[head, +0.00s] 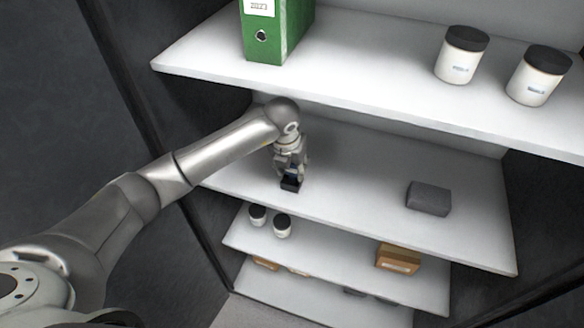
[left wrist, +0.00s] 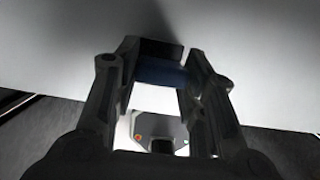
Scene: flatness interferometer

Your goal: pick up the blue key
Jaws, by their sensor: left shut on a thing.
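My left gripper (head: 290,174) reaches down over the left part of the middle shelf. It is shut on a dark blue piece, which I take to be the blue key (left wrist: 160,73). In the left wrist view the piece sits between the two fingertips of the gripper (left wrist: 158,82). A small dark block (head: 290,185) shows at the fingertips in the head view. I cannot tell there whether it is the key or something that holds it, or whether it touches the shelf. My right gripper is not in view.
The middle shelf (head: 370,170) has a dark grey block (head: 428,198) at its right. The upper shelf (head: 350,75) holds a green binder (head: 277,30) and two white jars (head: 461,55). Lower shelves hold small jars (head: 282,225) and an orange-brown box (head: 398,258).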

